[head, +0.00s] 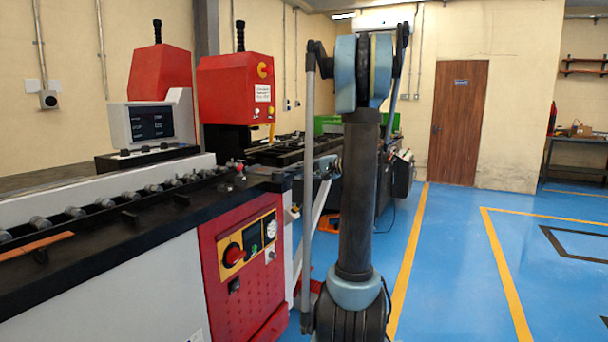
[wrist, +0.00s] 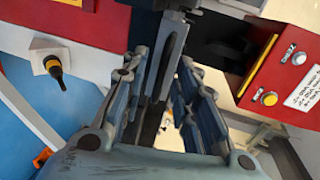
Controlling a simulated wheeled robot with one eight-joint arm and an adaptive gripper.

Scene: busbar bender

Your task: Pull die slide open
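The busbar bender (head: 245,255) stands on the left in the head view, with a black top and a red front panel. In the wrist view my gripper (wrist: 164,64) has its two jointed blue-grey fingers apart. A grey slotted upright bar (wrist: 174,42), apparently the die slide's handle, stands between them. The left finger is close beside the bar; a gap shows between the bar and the right finger. Contact is not clear. In the head view my arm reaches to the bender's right end, and the fingertips and the slide are hidden there.
A red box with buttons (wrist: 262,70) is close to the right of my gripper in the wrist view. A white socket box with a yellow-black plug (wrist: 57,66) is at left. Blue floor (head: 460,270) is free on the right in the head view.

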